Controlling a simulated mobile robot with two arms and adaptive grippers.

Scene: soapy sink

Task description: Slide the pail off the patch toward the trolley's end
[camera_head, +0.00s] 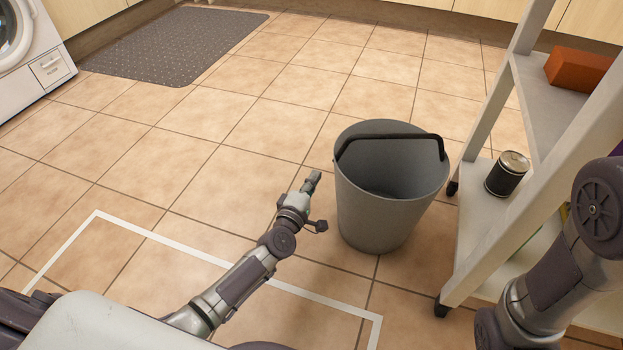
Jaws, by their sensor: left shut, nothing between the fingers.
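A grey pail (388,205) with a black handle stands upright on the tiled floor. It looks empty inside. A white outline (172,244) marks a patch on the floor; the pail stands just beyond its far right corner, apart from the line as far as I can see. My left gripper (314,180) is shut and empty, just left of the pail's side; I cannot tell whether it touches. The trolley (490,235) stands close to the right of the pail. My right arm shows at the right edge, but its gripper is out of view.
The trolley holds a dark can (506,175) on a lower shelf and an orange-red block (577,70) higher up. A grey dotted mat (172,47) lies at the back left, near a white washing machine (30,50). The floor behind the pail is clear.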

